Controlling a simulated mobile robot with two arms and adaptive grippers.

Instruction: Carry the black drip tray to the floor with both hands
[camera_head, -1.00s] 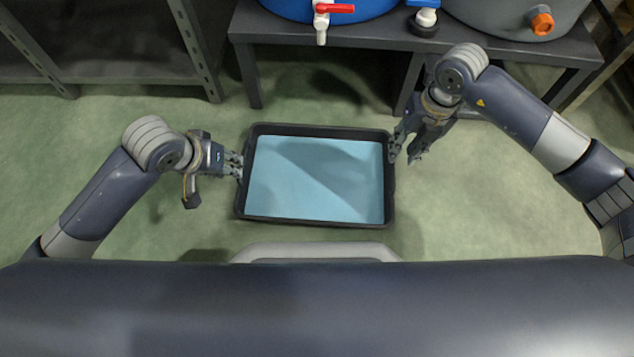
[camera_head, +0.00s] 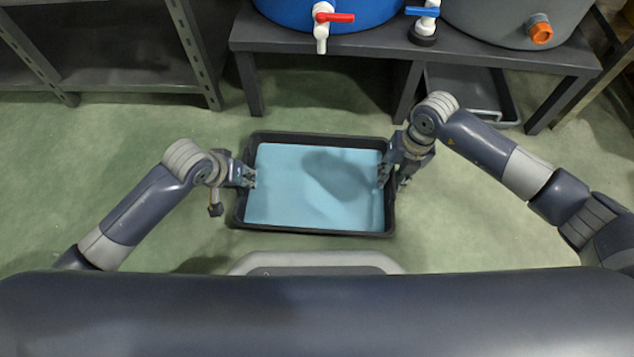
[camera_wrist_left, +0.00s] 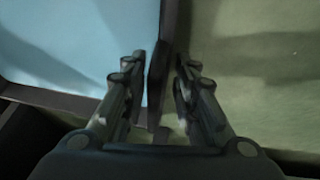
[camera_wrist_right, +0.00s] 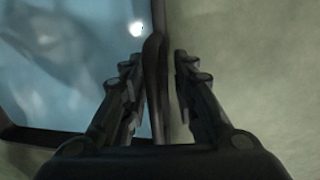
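The black drip tray (camera_head: 313,230) is level in front of me in the head view, with blue liquid (camera_head: 300,190) inside. I cannot tell whether it touches the floor. My left gripper (camera_head: 252,178) is at the tray's left wall. In the left wrist view its fingers (camera_wrist_left: 160,65) stand on both sides of the black wall (camera_wrist_left: 156,85), with gaps. My right gripper (camera_head: 390,180) is at the right wall. In the right wrist view its fingers (camera_wrist_right: 155,68) straddle the wall (camera_wrist_right: 152,85), also with gaps. Both grippers are open.
A dark bench (camera_head: 475,50) behind the tray carries a blue drum (camera_head: 285,12) with a red-handled tap (camera_head: 322,20) and a grey drum (camera_head: 490,20). Another dark tray (camera_head: 480,95) lies under the bench. A metal shelf (camera_head: 120,70) stands back left. Green floor (camera_head: 90,150) is clear on the left.

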